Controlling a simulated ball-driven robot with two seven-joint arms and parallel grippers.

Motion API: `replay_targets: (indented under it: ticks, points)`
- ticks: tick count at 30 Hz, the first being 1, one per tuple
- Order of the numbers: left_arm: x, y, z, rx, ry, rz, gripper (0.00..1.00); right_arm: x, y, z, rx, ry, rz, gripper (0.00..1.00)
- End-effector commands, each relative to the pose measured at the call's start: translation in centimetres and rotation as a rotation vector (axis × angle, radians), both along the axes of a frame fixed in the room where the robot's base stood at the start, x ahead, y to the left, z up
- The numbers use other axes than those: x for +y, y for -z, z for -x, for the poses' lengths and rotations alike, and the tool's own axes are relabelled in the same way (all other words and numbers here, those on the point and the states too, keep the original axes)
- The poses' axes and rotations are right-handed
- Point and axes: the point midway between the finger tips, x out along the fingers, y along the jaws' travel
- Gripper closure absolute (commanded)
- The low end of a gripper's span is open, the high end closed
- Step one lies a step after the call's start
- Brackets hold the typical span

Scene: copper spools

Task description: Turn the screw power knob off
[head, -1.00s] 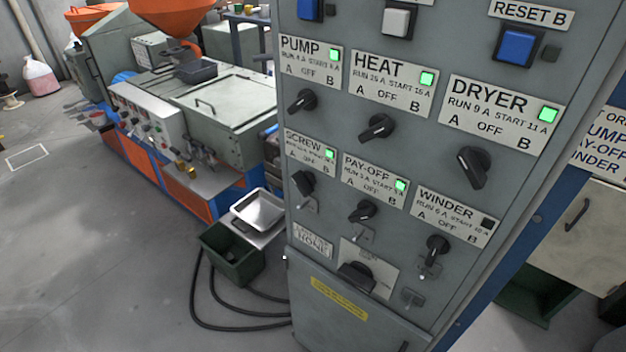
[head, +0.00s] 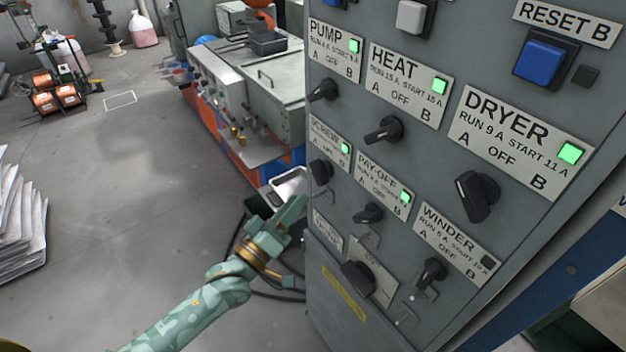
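The black screw power knob (head: 321,172) sits on the grey cabinet's left edge, below the SCREW label (head: 330,145). The label's small green lamp (head: 345,149) is lit. The knob's exact pointer direction is hard to read at this angle. My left gripper (head: 297,212) is in front of the cabinet's left side, to the lower left of the screw knob and apart from it in the picture. It holds nothing that I can see; its finger gap is unclear. My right gripper is not in view.
Neighbouring knobs are close: pump (head: 322,89) above, pay-off (head: 368,213) to the lower right, heat (head: 384,130) to the upper right. A metal tray (head: 289,184) is behind my gripper. Stacked sheets (head: 22,225) stand at far left. Open floor lies left of the cabinet.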

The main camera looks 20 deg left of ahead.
Motion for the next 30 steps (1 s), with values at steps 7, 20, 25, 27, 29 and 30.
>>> replay_targets:
  ticks: [7,20,25,27,29,30]
  points:
    - [-1.8,-1.4,-4.6,-0.001,0.000,0.001,0.65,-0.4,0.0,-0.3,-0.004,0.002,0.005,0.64]
    - [-2.5,-1.8,-6.1,0.001,0.000,-0.002,0.65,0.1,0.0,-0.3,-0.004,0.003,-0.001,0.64]
    - [-2.4,-1.8,-6.1,0.001,0.000,-0.002,0.98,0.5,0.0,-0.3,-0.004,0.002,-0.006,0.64]
    - [-2.4,-1.8,-6.1,0.001,0.000,-0.002,1.00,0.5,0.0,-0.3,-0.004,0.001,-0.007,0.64]
    - [-2.4,-1.8,-6.1,0.001,0.000,-0.002,1.00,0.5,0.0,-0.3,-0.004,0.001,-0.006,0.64]
    - [-2.4,-1.8,-6.1,0.000,-0.001,-0.003,1.00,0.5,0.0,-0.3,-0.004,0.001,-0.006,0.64]
